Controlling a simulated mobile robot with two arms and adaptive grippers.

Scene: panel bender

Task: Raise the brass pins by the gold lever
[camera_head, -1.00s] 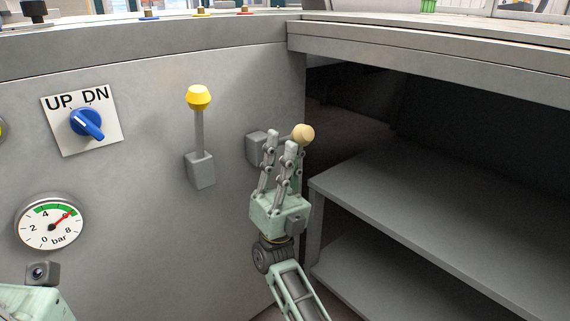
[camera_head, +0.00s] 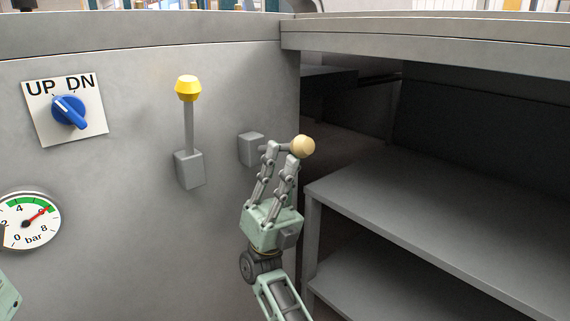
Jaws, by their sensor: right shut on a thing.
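The gold lever ends in a pale gold knob (camera_head: 303,146) and sticks out from a grey block (camera_head: 251,149) on the grey machine panel, near its right edge. My right gripper (camera_head: 279,148) is shut on the gold lever, between block and knob; its fingers hide much of the shaft. The lever stands out about level. My left gripper is not in view; only a bit of pale green shows at the lower left edge. No brass pins can be made out in this view.
A yellow-knobbed lever (camera_head: 188,88) stands upright left of the gold one. A blue UP/DN switch (camera_head: 69,111) and a pressure gauge (camera_head: 27,222) are further left. Grey shelves (camera_head: 430,190) lie in an open bay at right, beneath an overhanging top (camera_head: 430,52).

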